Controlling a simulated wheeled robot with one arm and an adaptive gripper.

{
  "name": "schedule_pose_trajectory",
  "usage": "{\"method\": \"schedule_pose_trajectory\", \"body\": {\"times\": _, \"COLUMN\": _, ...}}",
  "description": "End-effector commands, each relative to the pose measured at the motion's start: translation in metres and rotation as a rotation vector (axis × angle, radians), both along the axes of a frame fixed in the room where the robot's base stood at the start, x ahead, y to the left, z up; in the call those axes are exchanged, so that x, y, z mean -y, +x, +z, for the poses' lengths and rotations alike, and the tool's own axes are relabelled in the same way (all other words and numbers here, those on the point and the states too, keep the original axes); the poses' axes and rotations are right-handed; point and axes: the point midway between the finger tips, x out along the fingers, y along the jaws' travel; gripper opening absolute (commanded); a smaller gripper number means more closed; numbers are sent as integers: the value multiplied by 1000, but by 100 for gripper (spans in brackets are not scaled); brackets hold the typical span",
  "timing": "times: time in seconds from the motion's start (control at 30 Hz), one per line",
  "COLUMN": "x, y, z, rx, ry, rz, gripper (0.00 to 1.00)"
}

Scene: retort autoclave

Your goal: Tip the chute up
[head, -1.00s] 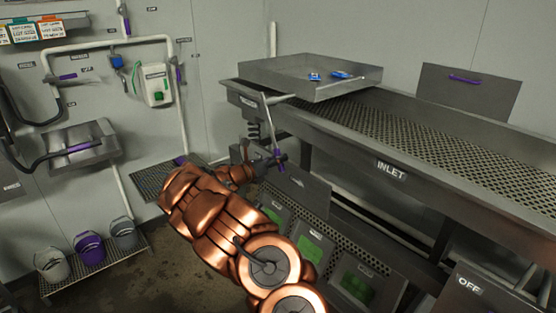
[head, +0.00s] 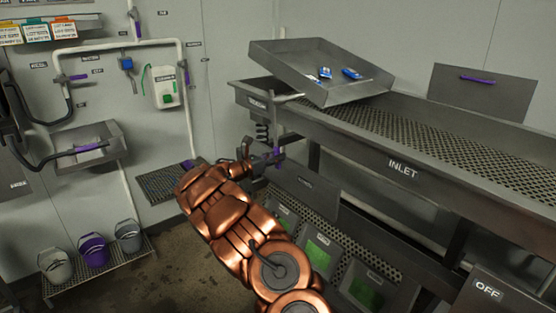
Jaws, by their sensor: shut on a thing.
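The chute is a grey metal tray (head: 290,70) at the left end of the long perforated inlet table. It is tilted, its left end raised and its right end low over the table. Several small blue-and-white packs (head: 325,73) lie in it. Below the chute, at the table's left end, is a lever with a purple grip (head: 276,151). My gripper (head: 270,159) is shut on this lever at its purple grip. The fingers are small and partly hidden by my copper arm.
The inlet table (head: 440,150) runs to the right, with panels with green windows (head: 318,255) below it. A sink (head: 85,147) and several buckets (head: 92,250) are at the left. The dark floor between is clear.

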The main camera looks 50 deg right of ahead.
Motion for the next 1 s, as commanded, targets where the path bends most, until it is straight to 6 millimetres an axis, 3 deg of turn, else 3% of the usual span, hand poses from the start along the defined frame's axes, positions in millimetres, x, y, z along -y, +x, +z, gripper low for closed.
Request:
{"method": "schedule_pose_trajectory", "body": {"times": 0.07, "x": -1, "y": 1, "z": 0, "rx": -1, "ry": 2, "rz": 3, "gripper": 0}}
{"method": "schedule_pose_trajectory", "body": {"times": 0.1, "x": -1, "y": 1, "z": 0, "rx": -1, "ry": 2, "rz": 3, "gripper": 28}}
{"method": "schedule_pose_trajectory", "body": {"times": 0.3, "x": 0, "y": 0, "z": 0, "rx": -1, "ry": 1, "rz": 1, "gripper": 49}}
{"method": "schedule_pose_trajectory", "body": {"times": 0.73, "x": -7, "y": 2, "z": 0, "rx": -2, "ry": 1, "rz": 1, "gripper": 50}}
{"method": "schedule_pose_trajectory", "body": {"times": 1.0, "x": -50, "y": 15, "z": 2, "rx": -1, "ry": -3, "rz": 3, "gripper": 50}}
